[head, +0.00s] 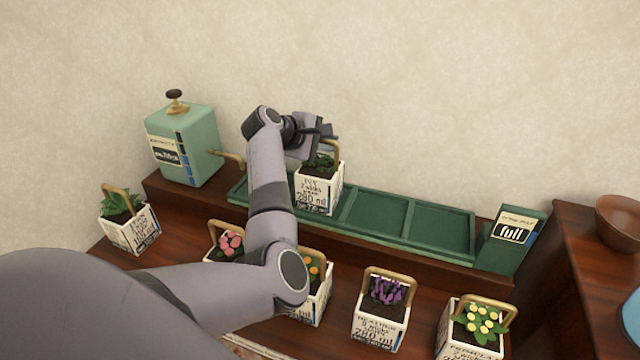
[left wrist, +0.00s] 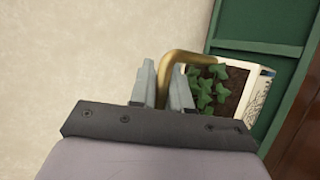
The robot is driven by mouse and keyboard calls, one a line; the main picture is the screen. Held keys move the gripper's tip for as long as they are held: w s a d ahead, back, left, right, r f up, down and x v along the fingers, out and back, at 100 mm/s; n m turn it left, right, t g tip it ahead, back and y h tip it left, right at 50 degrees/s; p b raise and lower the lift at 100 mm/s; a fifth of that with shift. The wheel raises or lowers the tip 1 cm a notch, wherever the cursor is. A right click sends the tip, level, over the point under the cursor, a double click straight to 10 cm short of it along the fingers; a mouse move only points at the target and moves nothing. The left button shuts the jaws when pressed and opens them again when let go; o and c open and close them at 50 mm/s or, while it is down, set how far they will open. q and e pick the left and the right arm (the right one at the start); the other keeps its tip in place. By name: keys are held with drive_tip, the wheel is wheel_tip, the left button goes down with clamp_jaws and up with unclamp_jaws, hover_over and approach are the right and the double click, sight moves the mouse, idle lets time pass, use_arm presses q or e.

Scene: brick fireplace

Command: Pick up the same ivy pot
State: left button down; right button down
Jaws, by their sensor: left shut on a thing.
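The ivy pot (head: 319,192) is a white square pot with black lettering, dark soil and green ivy leaves. It is at the green compartment tray (head: 405,222) on the raised shelf; I cannot tell whether it touches the tray. My left gripper (head: 322,133) is above and behind the pot, shut on its brass handle. In the left wrist view the fingers (left wrist: 170,85) close around the handle (left wrist: 188,60), with the ivy (left wrist: 208,90) to their right. My right gripper is not in view.
Other handled pots stand below: a leafy one (head: 130,235), pink, orange, purple (head: 380,325) and yellow (head: 470,345) flowers. A green dispenser (head: 190,150) stands left of the tray, a "full" sign (head: 512,238) right. Several tray compartments are empty.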

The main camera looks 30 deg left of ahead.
use_arm(q)
drive_tip(key=shift+r, duration=0.15)
drive_tip(key=shift+r, duration=0.1)
